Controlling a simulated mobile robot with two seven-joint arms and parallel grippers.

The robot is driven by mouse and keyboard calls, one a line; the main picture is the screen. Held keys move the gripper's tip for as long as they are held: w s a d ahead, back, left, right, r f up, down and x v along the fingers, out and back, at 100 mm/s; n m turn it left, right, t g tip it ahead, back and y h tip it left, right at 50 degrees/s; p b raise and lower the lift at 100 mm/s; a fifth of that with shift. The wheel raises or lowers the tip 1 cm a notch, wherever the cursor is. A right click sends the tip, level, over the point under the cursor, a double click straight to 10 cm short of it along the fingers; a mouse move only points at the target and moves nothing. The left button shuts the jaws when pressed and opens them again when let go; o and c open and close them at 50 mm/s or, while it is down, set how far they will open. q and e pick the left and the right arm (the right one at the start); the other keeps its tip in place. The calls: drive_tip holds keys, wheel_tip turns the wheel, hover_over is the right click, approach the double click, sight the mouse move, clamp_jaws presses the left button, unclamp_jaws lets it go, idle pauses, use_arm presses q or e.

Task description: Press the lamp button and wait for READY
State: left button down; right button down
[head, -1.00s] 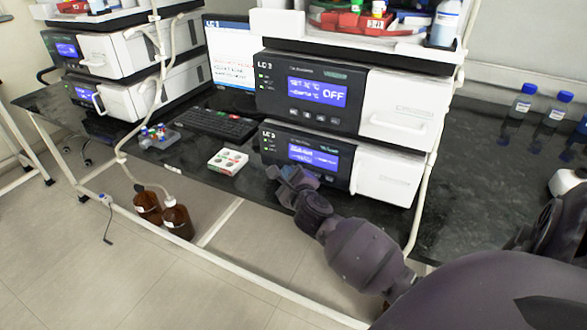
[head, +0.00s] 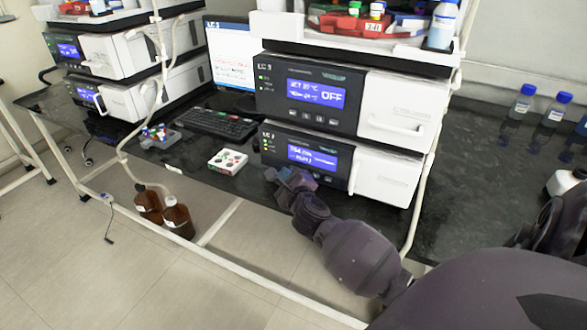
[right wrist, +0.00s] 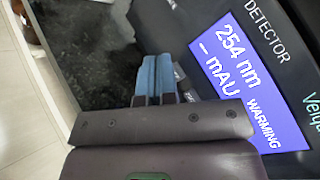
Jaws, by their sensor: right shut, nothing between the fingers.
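The detector (head: 335,166) is the lower dark and white unit of the right stack. Its blue display (head: 312,157) is lit; in the right wrist view the display (right wrist: 245,85) reads 254 nm, a dash before mAU, and WARMING. My right gripper (head: 283,178) is at the lower left of the detector's front panel. In the right wrist view its blue fingertips (right wrist: 155,75) are together and empty, just left of the display. I cannot make out the lamp button or tell whether the fingertips touch the panel. My left gripper is not in view.
Above the detector, another unit (head: 310,93) shows OFF. A white tray of vials (head: 228,162) and a keyboard (head: 212,123) lie on the dark bench to the left. Brown bottles (head: 177,216) stand on the floor. Blue-capped bottles (head: 520,107) stand at the right.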

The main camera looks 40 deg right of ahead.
drive_tip(key=shift+s+a+r, duration=0.1)
drive_tip(key=shift+s+a, duration=0.05)
drive_tip(key=shift+a, duration=0.15)
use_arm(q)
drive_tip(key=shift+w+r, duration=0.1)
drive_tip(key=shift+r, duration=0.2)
use_arm(e)
drive_tip(key=shift+a, duration=0.1)
drive_tip(key=shift+s+a+p, duration=0.25)
drive_tip(key=shift+a, duration=0.35)
drive_tip(key=shift+s+a+p, duration=0.25)
drive_tip(key=shift+a, duration=0.35)
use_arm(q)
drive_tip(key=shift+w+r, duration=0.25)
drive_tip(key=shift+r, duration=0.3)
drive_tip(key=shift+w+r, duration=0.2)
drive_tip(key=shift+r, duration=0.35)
use_arm(e)
drive_tip(key=shift+s+a, duration=0.25)
drive_tip(key=shift+a, duration=0.3)
drive_tip(key=shift+s+a, duration=0.2)
drive_tip(key=shift+a, duration=0.3)
